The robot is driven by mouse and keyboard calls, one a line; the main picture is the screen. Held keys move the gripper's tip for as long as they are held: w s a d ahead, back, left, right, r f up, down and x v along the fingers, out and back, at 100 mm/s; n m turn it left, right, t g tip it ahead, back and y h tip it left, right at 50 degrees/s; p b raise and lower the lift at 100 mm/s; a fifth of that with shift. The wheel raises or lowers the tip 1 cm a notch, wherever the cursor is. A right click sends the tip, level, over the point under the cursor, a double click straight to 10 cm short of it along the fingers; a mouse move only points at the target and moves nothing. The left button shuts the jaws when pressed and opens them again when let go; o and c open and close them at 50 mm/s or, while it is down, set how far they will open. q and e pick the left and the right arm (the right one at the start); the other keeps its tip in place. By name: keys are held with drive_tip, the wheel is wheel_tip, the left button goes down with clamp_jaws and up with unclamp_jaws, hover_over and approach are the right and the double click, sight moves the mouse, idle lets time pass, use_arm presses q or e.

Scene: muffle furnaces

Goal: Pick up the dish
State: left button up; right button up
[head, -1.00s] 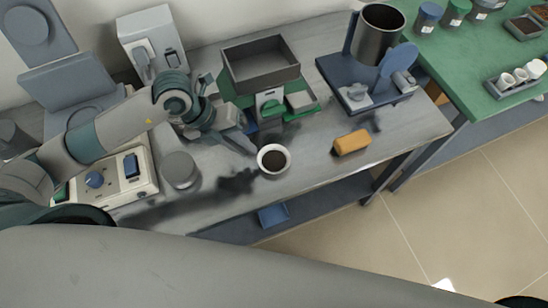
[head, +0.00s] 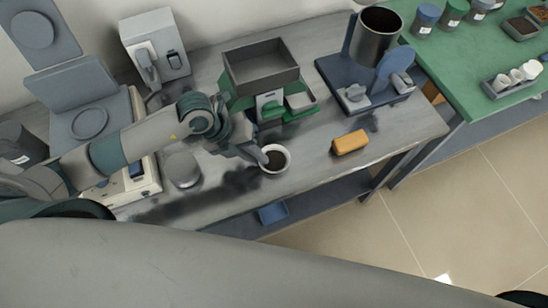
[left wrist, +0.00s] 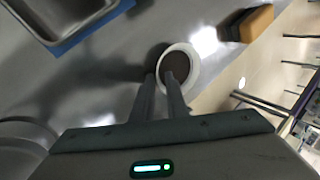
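The dish (head: 275,160) is a small white round cup with dark brown contents, upright near the front of the grey bench. It also shows in the left wrist view (left wrist: 192,58). My left gripper (head: 260,157) is at the dish's left side, pointing down at it. In the left wrist view the two fingers of my left gripper (left wrist: 160,77) are a little apart, one over the inside of the dish and one just outside its left rim. Whether they touch the wall is unclear. My right gripper is not in view.
An orange block (head: 350,142) lies right of the dish. A grey tray on a green balance (head: 262,68) stands behind it. A grey cylinder (head: 182,169) stands to the left. A blue stand with a metal pot (head: 377,38) is at the back right.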

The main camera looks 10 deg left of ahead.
use_arm(q)
drive_tip(key=shift+c, duration=0.3)
clamp_jaws()
drive_tip(key=shift+r, duration=0.1)
drive_tip(key=shift+w+r+b, duration=0.1)
drive_tip(key=shift+r+b, duration=0.25)
drive_tip(key=shift+r, duration=0.2)
wheel_tip(320, 180, up, 2)
drive_tip(key=shift+r+b, duration=0.15)
drive_tip(key=shift+b, duration=0.35)
drive_tip(key=w+d+r+b, duration=0.1)
drive_tip(key=d+r+b, duration=0.2)
drive_tip(key=d+r, duration=0.4)
drive_tip(key=shift+w+d+r, duration=0.25)
drive_tip(key=shift+d, duration=2.05)
